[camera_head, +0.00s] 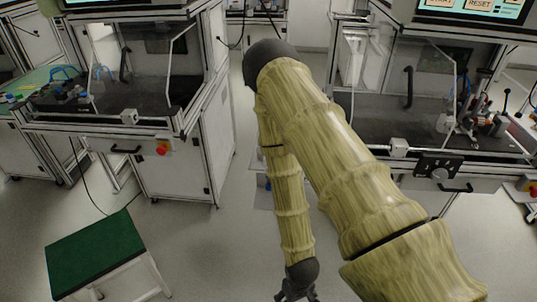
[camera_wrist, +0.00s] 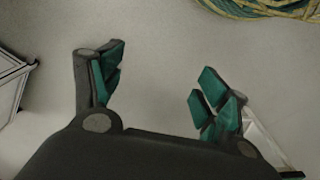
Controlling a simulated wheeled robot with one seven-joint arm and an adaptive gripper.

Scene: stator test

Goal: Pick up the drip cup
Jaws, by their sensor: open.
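I cannot make out a drip cup in either view. My gripper (camera_head: 297,292) hangs low at the bottom edge of the head view, partly cut off by the frame. In the wrist view my gripper (camera_wrist: 158,82) is open, with its green-padded fingers spread wide. Only bare grey floor shows between the fingers, and nothing is held. My arm hides part of the middle of the head view.
A green-topped stool (camera_head: 95,252) stands at the lower left. Enclosed test benches stand at the left (camera_head: 150,110) and right (camera_head: 420,125). A pale frame (camera_wrist: 12,80) shows at the wrist view's left edge.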

